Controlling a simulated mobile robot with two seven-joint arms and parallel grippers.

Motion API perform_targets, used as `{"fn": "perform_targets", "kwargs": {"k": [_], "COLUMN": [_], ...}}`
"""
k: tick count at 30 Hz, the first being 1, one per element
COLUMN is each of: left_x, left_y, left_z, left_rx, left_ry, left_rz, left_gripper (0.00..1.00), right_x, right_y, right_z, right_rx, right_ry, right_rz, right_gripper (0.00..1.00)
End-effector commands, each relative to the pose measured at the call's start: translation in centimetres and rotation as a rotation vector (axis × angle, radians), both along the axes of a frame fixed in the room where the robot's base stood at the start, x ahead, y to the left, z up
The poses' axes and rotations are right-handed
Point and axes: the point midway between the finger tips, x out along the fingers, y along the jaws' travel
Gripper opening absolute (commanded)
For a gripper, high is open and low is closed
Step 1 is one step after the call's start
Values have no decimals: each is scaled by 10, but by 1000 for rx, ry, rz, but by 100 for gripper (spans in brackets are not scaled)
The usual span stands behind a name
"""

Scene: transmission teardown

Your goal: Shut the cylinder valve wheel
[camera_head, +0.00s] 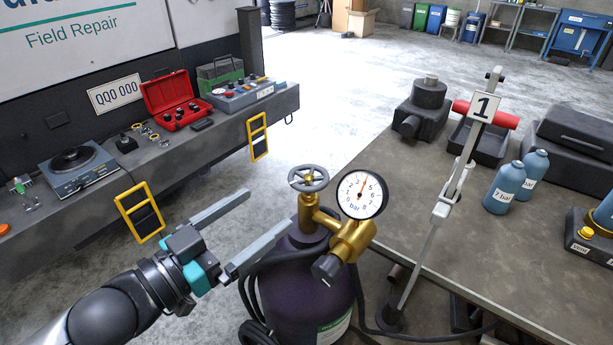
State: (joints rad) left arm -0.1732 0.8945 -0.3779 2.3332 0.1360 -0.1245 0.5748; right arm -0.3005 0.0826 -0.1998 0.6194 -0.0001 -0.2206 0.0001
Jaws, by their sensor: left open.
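The valve wheel (308,178) is a grey spoked handwheel on top of the brass valve of a dark purple cylinder (305,270). A round white pressure gauge (361,194) marked "bar" sits to the right of the wheel, with its needle pointing up and slightly right. A brass regulator (350,240) with a dark knob sits below the gauge. My left gripper (249,222) is open and empty. Its two long grey fingers point up and right, left of the wheel and apart from it. My right gripper is not in view.
A grey workbench (450,270) on the right holds blue bottles (504,188) and dark housings. A black hose (254,285) loops around the cylinder. A grey ledge with a red toolbox (172,100) is at left.

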Motion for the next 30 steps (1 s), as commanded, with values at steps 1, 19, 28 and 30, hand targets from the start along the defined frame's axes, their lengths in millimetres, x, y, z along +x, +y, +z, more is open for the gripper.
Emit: {"fn": "perform_targets", "kwargs": {"k": [1,19,28,30], "left_x": [4,58,80,82], "left_y": [-3,-51,-71,-73], "left_z": [2,2,1,0], "left_rx": [0,0,1,1], "left_ry": [-4,-3,-1,-1], "left_rz": [0,0,-1,-2], "left_gripper": [100,100,100,100], "right_x": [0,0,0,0], "right_y": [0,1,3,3], "right_z": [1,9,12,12], "right_rx": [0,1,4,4], "right_ry": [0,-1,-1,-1], "right_rz": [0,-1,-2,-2], "right_gripper": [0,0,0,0]}}
